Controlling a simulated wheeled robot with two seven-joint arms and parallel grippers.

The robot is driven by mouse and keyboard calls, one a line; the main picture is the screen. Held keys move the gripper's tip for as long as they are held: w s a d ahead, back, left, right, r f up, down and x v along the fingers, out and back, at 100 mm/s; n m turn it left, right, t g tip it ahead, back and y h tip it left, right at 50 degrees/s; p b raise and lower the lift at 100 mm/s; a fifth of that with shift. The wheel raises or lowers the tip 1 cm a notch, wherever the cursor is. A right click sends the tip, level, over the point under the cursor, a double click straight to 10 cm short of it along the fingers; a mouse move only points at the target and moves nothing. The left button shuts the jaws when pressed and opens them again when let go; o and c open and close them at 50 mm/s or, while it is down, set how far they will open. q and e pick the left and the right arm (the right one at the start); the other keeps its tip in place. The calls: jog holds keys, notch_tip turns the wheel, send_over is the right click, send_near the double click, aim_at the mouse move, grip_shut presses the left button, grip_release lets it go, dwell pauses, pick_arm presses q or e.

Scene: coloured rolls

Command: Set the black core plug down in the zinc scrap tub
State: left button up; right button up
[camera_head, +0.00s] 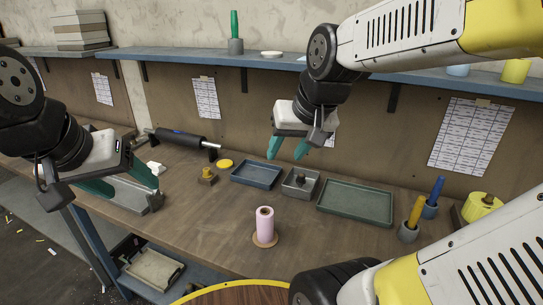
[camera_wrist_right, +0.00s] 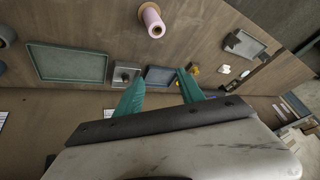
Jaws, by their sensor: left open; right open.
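The zinc scrap tub (camera_head: 288,190) is a small square grey metal tub on the bench, between a blue tray and a green tray. A small dark piece that looks like the black core plug (camera_head: 300,178) is inside it. In the right wrist view the tub (camera_wrist_right: 117,80) shows beside a green fingertip, with the dark piece (camera_wrist_right: 125,76) in it. My right gripper (camera_head: 288,150) is open and empty, above and behind the tub, apart from it. My left gripper (camera_head: 122,182) is open and empty over the left end of the bench.
A pink roll (camera_head: 264,222) stands on a round base at the front. The blue tray (camera_head: 256,174) and green tray (camera_head: 357,203) flank the tub. A black roller (camera_head: 180,138) lies at the back left. Blue and yellow pegs (camera_head: 415,212) stand in cups at right. A shelf (camera_head: 220,58) runs above.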

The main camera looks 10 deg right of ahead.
jog(key=shift+n+y, duration=0.3)
jog(key=shift+n, duration=0.3)
jog(key=s, duration=0.1)
jog(key=s+a, duration=0.1)
jog(key=s, duration=0.1)
jog(key=s+a, duration=0.1)
jog(key=s, duration=0.1)
jog(key=shift+s+a+r, duration=0.15)
jog(key=shift+s+r, duration=0.05)
jog(key=shift+r, duration=0.1)
